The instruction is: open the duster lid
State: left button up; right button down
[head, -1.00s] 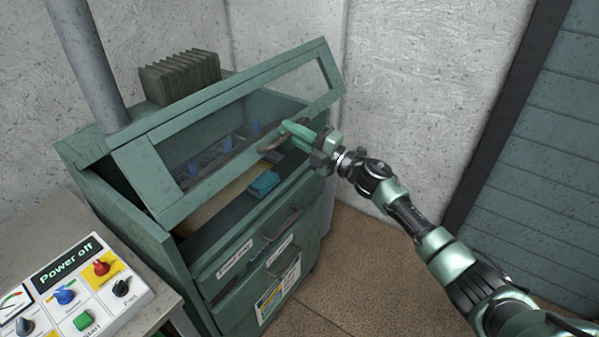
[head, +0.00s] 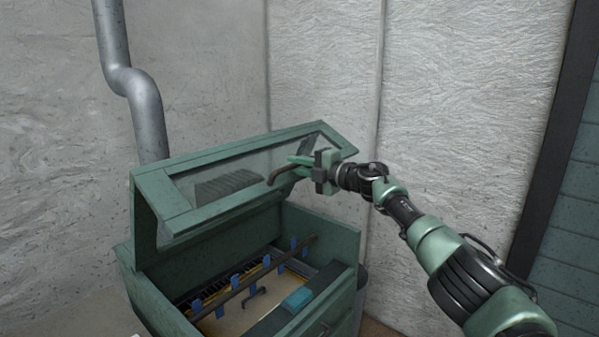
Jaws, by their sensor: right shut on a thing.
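The green duster lid (head: 225,156), a frame around a clear pane, is tilted up, with its front edge well above the green cabinet (head: 158,303). A dark curved handle (head: 277,178) sits on the lid's front. My right gripper (head: 300,163) is shut on the handle at the lid's right part; its fingers partly hide the grip. My left gripper is not in view.
The open cabinet shows a rod with several blue clips (head: 235,281), a small dark handle and a blue block (head: 297,299). A grey pipe (head: 147,115) rises behind on the left. Walls stand close behind and to the right.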

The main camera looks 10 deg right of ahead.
jog(key=shift+w+a+r, duration=0.3)
jog(key=shift+a+r, duration=0.05)
jog(key=shift+r, duration=0.1)
jog(key=shift+w+a+p, duration=0.1)
jog(key=shift+p, duration=0.2)
jog(key=c, duration=1.4)
grip_release()
jog(key=shift+c, duration=0.2)
